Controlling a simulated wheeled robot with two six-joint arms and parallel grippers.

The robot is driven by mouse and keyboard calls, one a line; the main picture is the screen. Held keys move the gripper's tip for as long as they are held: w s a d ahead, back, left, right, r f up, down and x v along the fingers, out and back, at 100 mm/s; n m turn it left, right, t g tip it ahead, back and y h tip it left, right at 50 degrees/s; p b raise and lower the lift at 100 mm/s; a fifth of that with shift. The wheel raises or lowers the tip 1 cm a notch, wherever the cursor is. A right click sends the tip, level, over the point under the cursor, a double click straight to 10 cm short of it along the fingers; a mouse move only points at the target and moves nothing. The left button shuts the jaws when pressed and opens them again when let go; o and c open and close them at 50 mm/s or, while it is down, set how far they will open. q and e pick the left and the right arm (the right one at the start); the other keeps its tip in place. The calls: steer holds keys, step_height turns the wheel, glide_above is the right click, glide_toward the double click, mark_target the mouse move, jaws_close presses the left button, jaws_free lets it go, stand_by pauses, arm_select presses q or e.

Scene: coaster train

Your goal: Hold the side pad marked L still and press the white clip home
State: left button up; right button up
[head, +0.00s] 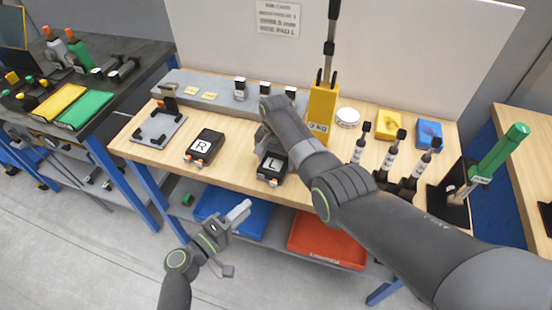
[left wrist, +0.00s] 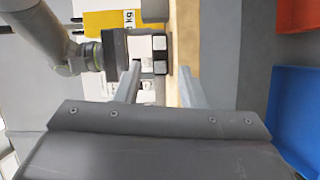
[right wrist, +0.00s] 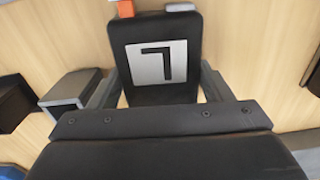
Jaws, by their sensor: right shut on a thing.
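The side pad marked L (head: 271,167) is a black block with a white label near the table's front edge. My right gripper (right wrist: 163,88) is shut across the pad, one finger on each side. In the head view my right gripper and arm hide part of its back. An orange tab (right wrist: 125,8) and a pale tab (right wrist: 181,7) stick out at the pad's edge; I cannot tell whether the pale one is the white clip. My left gripper (head: 240,212) is open and empty, in front of and below the table edge.
A pad marked R (head: 204,146) and a grey plate (head: 160,128) lie to the left. Blue (head: 215,205) and red (head: 325,243) bins sit on the lower shelf.

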arm_select(q)
steer(key=shift+f, duration=0.1)
steer(key=c, duration=0.3)
steer(key=a+f+y, duration=0.1)
steer(key=w+a+f+y, duration=0.1)
steer(key=a+f+y, duration=0.1)
steer(key=w+a+f+m+y, duration=0.1)
steer(key=shift+w+a+f, duration=0.2)
steer(key=shift+a+f, duration=0.1)
steer(key=shift+a, duration=0.05)
jaws_close()
steer(key=w+a+m+t+y, duration=0.2)
steer(key=w+a+m+y, duration=0.2)
steer(key=a+y, duration=0.55)
steer(key=w+a+r+m+t+h, duration=0.1)
steer(key=a+r+m+t+h, duration=0.3)
steer(key=r+m, duration=0.5)
steer(key=s+d+r+m+h, duration=0.1)
steer(key=d+r+m+h, duration=0.1)
steer(key=d+m+h, duration=0.7)
steer(key=s+d+f+m+g+h, duration=0.3)
steer(key=s+f+m+g+h, duration=0.2)
steer(key=m+g, duration=0.7)
steer(key=s+f+m, duration=0.1)
steer(key=s+m, duration=0.1)
steer(key=m, duration=0.2)
steer(key=shift+s+d+f+m, duration=0.15)
steer(key=shift+d+f+m, duration=0.2)
steer(key=shift+m, duration=0.05)
